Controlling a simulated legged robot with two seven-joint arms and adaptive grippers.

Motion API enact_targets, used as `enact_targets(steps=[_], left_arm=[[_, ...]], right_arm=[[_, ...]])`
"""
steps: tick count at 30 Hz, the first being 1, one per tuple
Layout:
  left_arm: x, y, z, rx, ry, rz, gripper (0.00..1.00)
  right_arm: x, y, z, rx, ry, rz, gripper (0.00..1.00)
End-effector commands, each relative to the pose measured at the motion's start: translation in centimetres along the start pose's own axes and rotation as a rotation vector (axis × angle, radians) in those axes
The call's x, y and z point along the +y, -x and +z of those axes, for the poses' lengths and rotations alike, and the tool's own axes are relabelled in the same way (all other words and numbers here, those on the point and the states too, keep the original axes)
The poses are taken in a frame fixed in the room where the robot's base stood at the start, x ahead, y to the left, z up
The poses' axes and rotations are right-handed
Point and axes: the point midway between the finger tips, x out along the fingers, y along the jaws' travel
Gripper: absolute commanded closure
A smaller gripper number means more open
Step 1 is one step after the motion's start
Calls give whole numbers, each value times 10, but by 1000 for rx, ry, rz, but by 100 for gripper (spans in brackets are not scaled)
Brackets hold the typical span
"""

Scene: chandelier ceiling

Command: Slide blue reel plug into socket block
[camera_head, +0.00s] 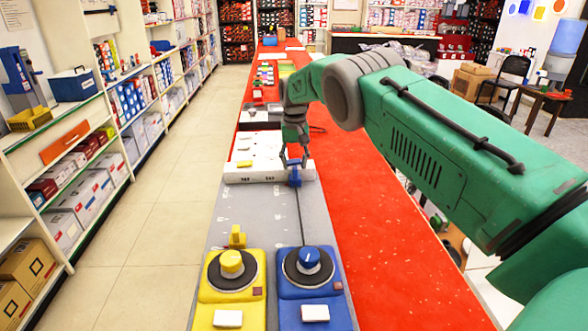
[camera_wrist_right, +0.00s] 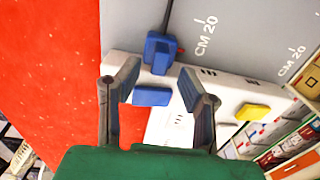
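The blue plug (camera_head: 295,178) stands at the near edge of the white socket block (camera_head: 250,168), at its right end. A dark cable runs from it to the blue reel (camera_head: 309,267). In the right wrist view the blue plug (camera_wrist_right: 160,50) meets the block's edge, in line with a blue marker (camera_wrist_right: 152,96) on the block; I cannot tell how deep it sits. My right gripper (camera_head: 294,163) is open over the block at the plug; its fingers (camera_wrist_right: 156,76) are apart with nothing clamped between them. My left gripper is not in view.
A yellow reel (camera_head: 232,270) stands left of the blue one, with a yellow plug (camera_head: 237,237) behind it. A yellow marker (camera_wrist_right: 253,112) is on the block. The grey mat (camera_head: 262,212) between reels and block is mostly clear. Red table (camera_head: 375,240) lies to the right.

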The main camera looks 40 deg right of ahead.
Motion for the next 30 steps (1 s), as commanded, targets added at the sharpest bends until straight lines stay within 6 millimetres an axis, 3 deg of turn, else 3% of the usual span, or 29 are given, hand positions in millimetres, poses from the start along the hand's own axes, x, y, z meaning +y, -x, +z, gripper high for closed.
enact_targets(steps=[6,12,18,30], left_arm=[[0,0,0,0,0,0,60],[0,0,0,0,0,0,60],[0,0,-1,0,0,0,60],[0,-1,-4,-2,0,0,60]], right_arm=[[1,49,-3,3,-1,-3,66],[1,82,-4,2,-1,-2,66],[2,95,-4,1,-1,-2,66],[2,95,-4,0,-1,-2,66]])
